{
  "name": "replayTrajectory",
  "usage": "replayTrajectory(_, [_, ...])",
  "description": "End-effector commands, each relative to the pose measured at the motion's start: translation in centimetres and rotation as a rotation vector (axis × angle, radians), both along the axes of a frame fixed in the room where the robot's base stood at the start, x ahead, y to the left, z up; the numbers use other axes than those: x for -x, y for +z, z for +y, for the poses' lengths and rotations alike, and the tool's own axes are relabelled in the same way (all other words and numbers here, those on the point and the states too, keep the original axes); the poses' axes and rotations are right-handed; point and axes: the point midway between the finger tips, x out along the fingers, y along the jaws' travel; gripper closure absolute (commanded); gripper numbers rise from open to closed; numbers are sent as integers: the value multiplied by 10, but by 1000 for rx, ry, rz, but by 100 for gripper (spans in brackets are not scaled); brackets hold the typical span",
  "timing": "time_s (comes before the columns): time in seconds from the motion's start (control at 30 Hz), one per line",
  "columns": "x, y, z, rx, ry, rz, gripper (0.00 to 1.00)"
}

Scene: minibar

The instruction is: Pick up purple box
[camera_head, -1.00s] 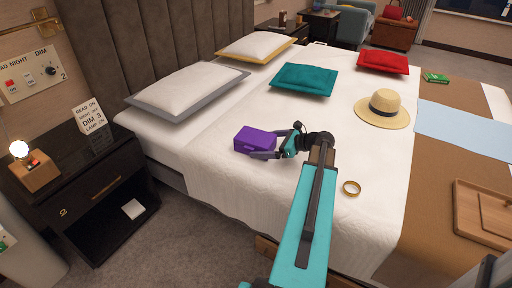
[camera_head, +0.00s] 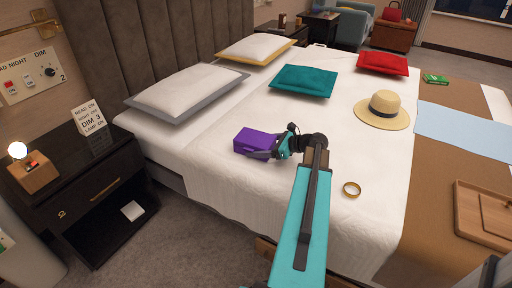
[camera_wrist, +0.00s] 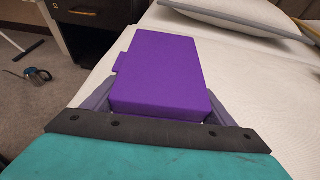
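The purple box (camera_head: 257,142) lies on the white bed near its front left edge. In the wrist view the purple box (camera_wrist: 160,75) fills the middle, between the two fingers of my gripper (camera_wrist: 160,108). One finger shows along each side of the box, close to its near corners; the fingertips are partly hidden by the box. In the head view my gripper (camera_head: 262,153) reaches the box from the right, with a finger along its near side. I cannot tell whether the fingers press on the box.
A gold ring (camera_head: 351,189) and a straw hat (camera_head: 383,108) lie on the bed to the right. A teal pillow (camera_head: 303,80) and a grey-edged white pillow (camera_head: 186,90) lie behind. A dark nightstand (camera_head: 85,175) stands left of the bed. The bed around the box is clear.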

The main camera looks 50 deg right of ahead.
Motion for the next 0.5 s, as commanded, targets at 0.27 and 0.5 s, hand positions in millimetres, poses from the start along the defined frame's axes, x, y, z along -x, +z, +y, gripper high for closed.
replayTrajectory(0.27, [0, 1, 0, -1, 0, -2, 53])
replayTrajectory(0.5, [-1, 5, 0, 0, 0, -2, 53])
